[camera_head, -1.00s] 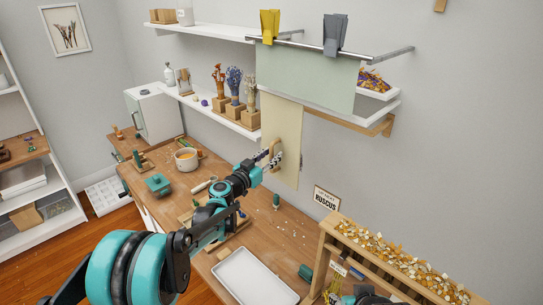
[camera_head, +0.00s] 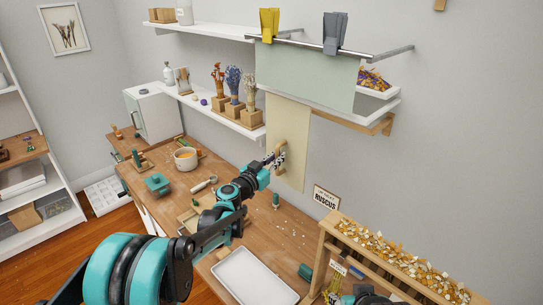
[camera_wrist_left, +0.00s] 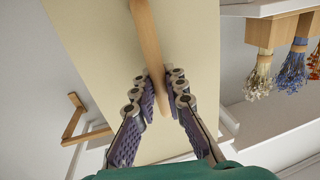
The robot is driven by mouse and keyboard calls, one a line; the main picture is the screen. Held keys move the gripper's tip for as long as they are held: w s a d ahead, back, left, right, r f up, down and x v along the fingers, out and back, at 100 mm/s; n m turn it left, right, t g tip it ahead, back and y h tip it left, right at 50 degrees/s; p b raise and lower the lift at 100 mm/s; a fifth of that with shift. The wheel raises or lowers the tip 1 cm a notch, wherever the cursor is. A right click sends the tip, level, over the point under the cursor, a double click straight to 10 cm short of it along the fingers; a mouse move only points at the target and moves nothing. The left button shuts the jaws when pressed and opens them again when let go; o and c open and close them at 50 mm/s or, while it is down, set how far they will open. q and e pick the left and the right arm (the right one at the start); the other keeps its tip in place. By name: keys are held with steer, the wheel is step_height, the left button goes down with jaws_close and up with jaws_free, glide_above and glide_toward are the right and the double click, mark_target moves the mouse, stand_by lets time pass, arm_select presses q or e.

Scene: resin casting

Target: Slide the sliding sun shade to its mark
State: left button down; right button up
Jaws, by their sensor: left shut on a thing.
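The sliding sun shade is a tall cream panel (camera_head: 293,125) on the wall, its top hidden behind a pale green hanging sheet. It fills much of the left wrist view (camera_wrist_left: 95,40). A wooden bar handle (camera_wrist_left: 147,35) stands on the panel; it also shows in the head view (camera_head: 284,150). My left gripper (camera_head: 275,159) is shut on this handle, with its fingers (camera_wrist_left: 159,85) on either side of it in the left wrist view. I cannot make out the mark. A dark part at the bottom edge of the head view appears to be my right gripper (camera_head: 365,297), mostly cut off.
The pale green sheet (camera_head: 305,75) hangs from a rod with yellow and grey clips. A white shelf with dried flowers (camera_head: 234,90) is left of the panel. Bare wall lies to the right.

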arm_select(q)
steer(key=s+d+b, duration=0.1)
steer(key=s+d, duration=1)
steer(key=shift+s+d, duration=0.3)
steer(key=shift+d, duration=0.05)
steer(key=c, duration=1.6)
jaws_free()
steer(key=shift+o, duration=0.3)
steer(key=shift+s+d, duration=0.1)
steer(key=v, duration=1.2)
